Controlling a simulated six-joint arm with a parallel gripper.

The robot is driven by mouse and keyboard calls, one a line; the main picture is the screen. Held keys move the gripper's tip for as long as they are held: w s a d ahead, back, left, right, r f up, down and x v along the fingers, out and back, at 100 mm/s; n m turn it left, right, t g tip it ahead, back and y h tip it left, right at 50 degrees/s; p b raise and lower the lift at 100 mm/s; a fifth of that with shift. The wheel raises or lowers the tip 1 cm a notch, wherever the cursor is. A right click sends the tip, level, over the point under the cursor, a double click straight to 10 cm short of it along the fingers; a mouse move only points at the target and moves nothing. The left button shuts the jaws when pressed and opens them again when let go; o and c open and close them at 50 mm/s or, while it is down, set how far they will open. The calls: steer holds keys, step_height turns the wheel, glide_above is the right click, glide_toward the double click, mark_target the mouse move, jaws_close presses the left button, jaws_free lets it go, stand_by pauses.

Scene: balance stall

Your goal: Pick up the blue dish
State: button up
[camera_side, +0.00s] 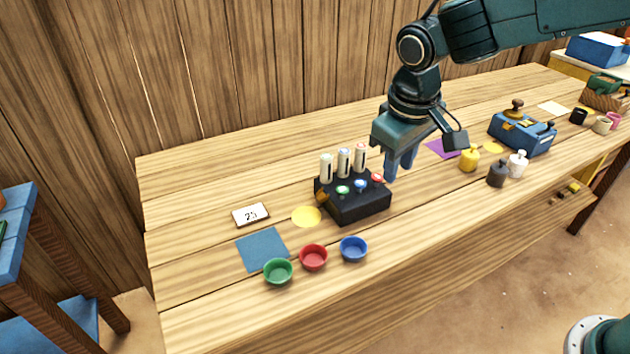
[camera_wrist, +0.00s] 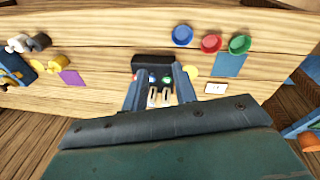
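The blue dish (camera_side: 353,249) is a small round bowl near the front edge of the table, at the right end of a row with a red dish (camera_side: 313,257) and a green dish (camera_side: 278,271). It looks empty. In the wrist view the blue dish (camera_wrist: 182,35) lies ahead of the fingers, beyond the black box. My gripper (camera_side: 399,170) is above the table, behind and to the right of the dish, well apart from it. In the wrist view my gripper (camera_wrist: 159,88) has its fingers spread, with nothing held between them.
A black box (camera_side: 357,207) with white cylinders and coloured buttons stands between my gripper and the dish. A blue mat (camera_side: 263,250), a card reading 25 (camera_side: 250,214) and a yellow disc (camera_side: 306,217) lie left. Weights (camera_side: 469,160) and a blue device (camera_side: 522,134) stand right.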

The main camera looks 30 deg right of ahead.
steer(key=w+a+f+n+g+h, duration=0.1)
steer(key=w+a+f, duration=0.1)
steer(key=a+f, duration=0.7)
steer(key=shift+w+a+f, duration=0.2)
steer(key=shift+w+f, duration=0.2)
steer(key=shift+f, duration=0.2)
steer(key=shift+f, duration=0.1)
glide_toward(353, 251)
steer(key=shift+s+a+f, duration=0.3)
steer(key=shift+s+a, duration=0.05)
steer(key=shift+a, duration=0.25)
steer(key=shift+s+a+f, duration=0.3)
steer(key=shift+s+a, duration=0.05)
steer(key=shift+a, duration=0.25)
steer(key=shift+x, duration=2.55)
steer(key=shift+w, duration=0.1)
jaws_close()
